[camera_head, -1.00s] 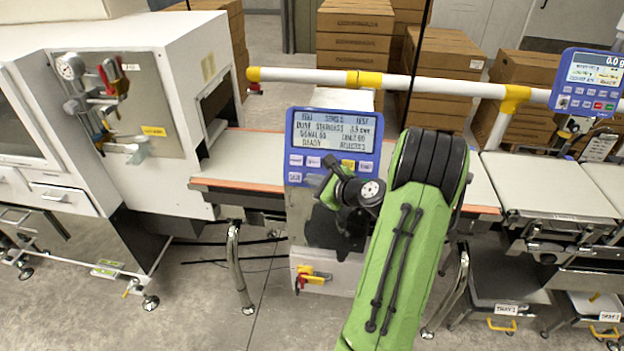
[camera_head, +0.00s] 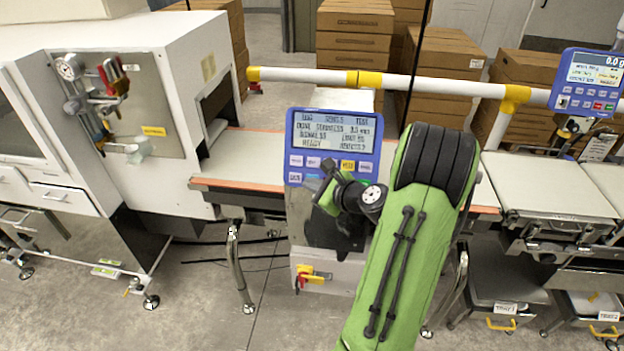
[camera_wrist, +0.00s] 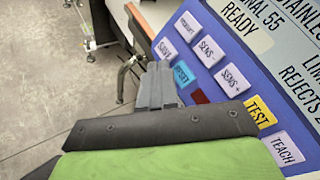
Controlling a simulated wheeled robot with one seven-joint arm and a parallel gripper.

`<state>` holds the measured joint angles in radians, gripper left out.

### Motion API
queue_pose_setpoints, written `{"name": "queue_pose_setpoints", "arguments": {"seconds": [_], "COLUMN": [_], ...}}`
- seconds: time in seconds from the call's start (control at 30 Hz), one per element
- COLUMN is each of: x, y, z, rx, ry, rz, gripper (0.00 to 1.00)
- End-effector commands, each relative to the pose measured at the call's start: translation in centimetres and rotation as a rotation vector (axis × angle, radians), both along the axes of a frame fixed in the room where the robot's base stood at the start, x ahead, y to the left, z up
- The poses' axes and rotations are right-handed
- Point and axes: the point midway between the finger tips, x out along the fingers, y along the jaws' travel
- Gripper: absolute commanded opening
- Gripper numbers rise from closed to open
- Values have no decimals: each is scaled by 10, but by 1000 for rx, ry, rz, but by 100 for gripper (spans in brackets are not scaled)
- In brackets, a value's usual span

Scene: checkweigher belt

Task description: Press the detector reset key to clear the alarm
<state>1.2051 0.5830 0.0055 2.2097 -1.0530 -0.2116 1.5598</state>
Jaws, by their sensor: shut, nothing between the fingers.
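The detector's blue control panel (camera_head: 333,148) stands at the middle of the head view, and its pale screen (camera_head: 335,132) shows READY. In the wrist view, the panel's keys run diagonally: a yellow TEST key (camera_wrist: 259,111), white keys such as SENS+ (camera_wrist: 233,80) and TEACH (camera_wrist: 284,148), a light-blue key (camera_wrist: 183,74) and a partly hidden red key (camera_wrist: 200,97). My gripper (camera_wrist: 158,72) is shut and empty, its tips beside the light-blue key. I cannot tell whether it touches the panel. My gripper hides part of the lower key row.
A white cabinet (camera_head: 180,60) stands left, with a conveyor belt (camera_head: 250,160) running from it behind the panel. A white rail (camera_head: 430,86) with yellow joints crosses behind. A second blue display (camera_head: 590,82) stands right, and cardboard boxes (camera_head: 355,40) are stacked behind.

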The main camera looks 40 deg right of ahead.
Motion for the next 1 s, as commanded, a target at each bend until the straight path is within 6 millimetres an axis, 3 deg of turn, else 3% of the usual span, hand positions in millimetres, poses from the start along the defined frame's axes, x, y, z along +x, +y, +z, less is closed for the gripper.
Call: {"name": "queue_pose_setpoints", "arguments": {"seconds": [0.3, 0.67, 1.0], "x": [-16, -19, -40], "y": [21, 24, 51], "z": [14, 16, 34], "rx": [1, 0, 0], "ry": [0, 0, 0], "rz": [-1, 0, -2], "gripper": [0, 0, 0]}}
